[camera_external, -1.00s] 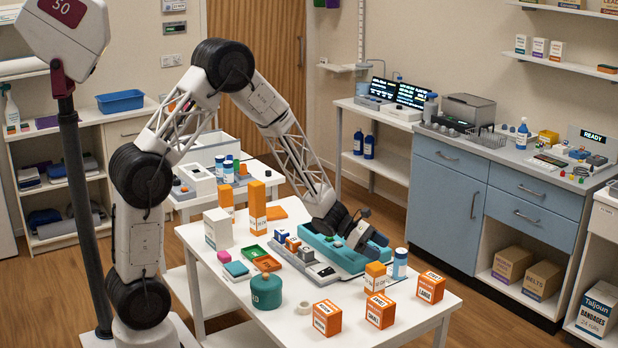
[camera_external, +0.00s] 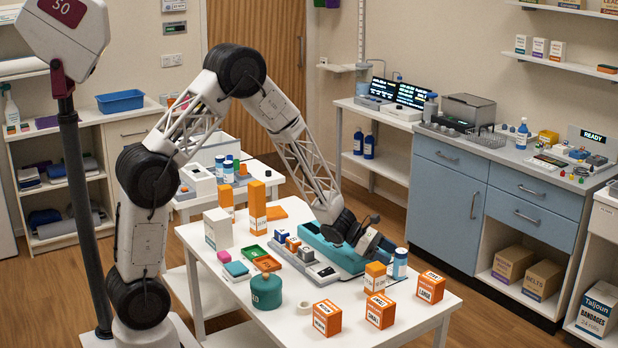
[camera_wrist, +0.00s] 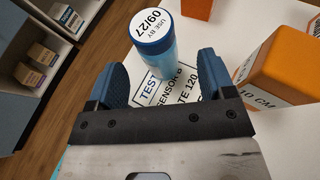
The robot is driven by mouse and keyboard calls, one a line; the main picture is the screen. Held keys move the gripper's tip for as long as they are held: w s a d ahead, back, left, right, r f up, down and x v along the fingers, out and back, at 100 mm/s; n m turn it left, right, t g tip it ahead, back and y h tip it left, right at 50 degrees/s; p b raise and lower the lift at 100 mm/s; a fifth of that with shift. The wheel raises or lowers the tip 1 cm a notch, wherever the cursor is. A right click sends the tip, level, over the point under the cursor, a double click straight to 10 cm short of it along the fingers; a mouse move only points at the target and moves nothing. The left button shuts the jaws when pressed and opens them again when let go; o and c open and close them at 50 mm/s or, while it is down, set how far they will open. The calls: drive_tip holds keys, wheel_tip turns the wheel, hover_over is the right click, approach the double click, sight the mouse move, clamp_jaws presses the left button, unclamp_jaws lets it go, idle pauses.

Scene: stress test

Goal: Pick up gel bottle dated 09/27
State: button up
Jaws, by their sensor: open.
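The gel bottle (camera_wrist: 155,45) shows in the wrist view with a white cap label reading "USE BY 09/27" and a blue body.
An orange box (camera_wrist: 275,75) stands close to the right finger in the wrist view. Several orange boxes (camera_external: 380,311) stand at the table's front. The table's edge is close on the bottle's left in the wrist view.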

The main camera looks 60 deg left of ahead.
sight(400, 260)
idle(0.3)
drive_tip(key=shift+x, duration=2.6)
drive_tip(key=shift+w+a+f, duration=0.1)
drive_tip(key=c, duration=1.1)
drive_tip(key=shift+o, duration=0.2)
drive_tip(key=shift+r, duration=5)
